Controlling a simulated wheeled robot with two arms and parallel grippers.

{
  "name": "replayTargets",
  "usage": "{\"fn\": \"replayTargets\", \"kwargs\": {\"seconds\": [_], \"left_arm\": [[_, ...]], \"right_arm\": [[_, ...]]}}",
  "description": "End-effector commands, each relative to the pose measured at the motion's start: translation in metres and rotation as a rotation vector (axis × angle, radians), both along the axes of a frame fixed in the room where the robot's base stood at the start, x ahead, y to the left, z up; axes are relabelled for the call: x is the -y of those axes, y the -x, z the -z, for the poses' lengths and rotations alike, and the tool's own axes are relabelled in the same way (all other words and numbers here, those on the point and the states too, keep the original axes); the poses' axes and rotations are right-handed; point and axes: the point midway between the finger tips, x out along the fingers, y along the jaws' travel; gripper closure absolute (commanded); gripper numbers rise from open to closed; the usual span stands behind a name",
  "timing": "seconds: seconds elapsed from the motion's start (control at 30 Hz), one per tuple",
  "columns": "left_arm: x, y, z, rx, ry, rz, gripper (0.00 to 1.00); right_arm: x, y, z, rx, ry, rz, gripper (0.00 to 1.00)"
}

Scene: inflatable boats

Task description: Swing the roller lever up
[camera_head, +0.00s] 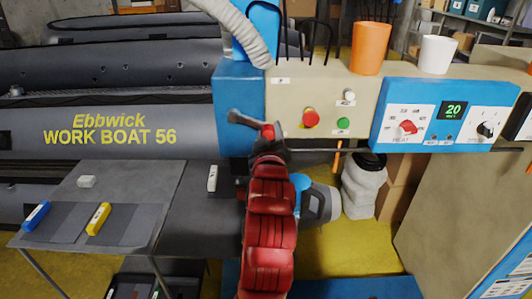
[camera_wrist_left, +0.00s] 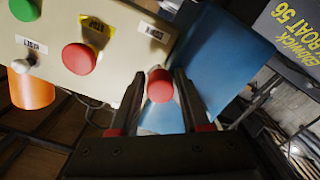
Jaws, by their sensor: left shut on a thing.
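The roller lever shows in the head view as a short grey arm (camera_head: 243,119) on the blue end of the machine, with a red knob (camera_head: 268,131) at its right end. My left gripper (camera_head: 267,143) reaches up to that knob from below, and its fingers are mostly hidden there. In the left wrist view the red knob (camera_wrist_left: 160,85) sits between the two dark fingers of the left gripper (camera_wrist_left: 158,92), which is shut on it. My right gripper is in neither view.
The cream panel (camera_head: 291,120) beside the lever carries a red button (camera_head: 310,118) and a green button (camera_head: 343,123). A blue control box (camera_head: 380,140) is at the right. A small table (camera_head: 125,185) with a yellow tool (camera_head: 98,219) stands at the left. A ribbed hose (camera_head: 240,28) hangs above.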

Motion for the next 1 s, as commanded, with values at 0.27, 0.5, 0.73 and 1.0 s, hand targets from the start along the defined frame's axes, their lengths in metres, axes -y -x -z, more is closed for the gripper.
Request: {"fn": "replayTargets", "kwargs": {"seconds": [0.27,0.5,0.73,1.0], "left_arm": [[0.003,0.002,-0.021,0.022,0.264,-0.002,1.00],[0.002,0.001,-0.044,0.017,0.489,-0.004,1.00],[-0.001,0.000,-0.065,0.014,0.691,-0.004,1.00],[-0.008,0.001,-0.082,0.014,0.874,-0.005,1.00]], "right_arm": [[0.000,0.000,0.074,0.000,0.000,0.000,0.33],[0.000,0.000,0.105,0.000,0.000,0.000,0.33],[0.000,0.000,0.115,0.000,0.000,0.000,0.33],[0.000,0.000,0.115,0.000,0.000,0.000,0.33]]}}
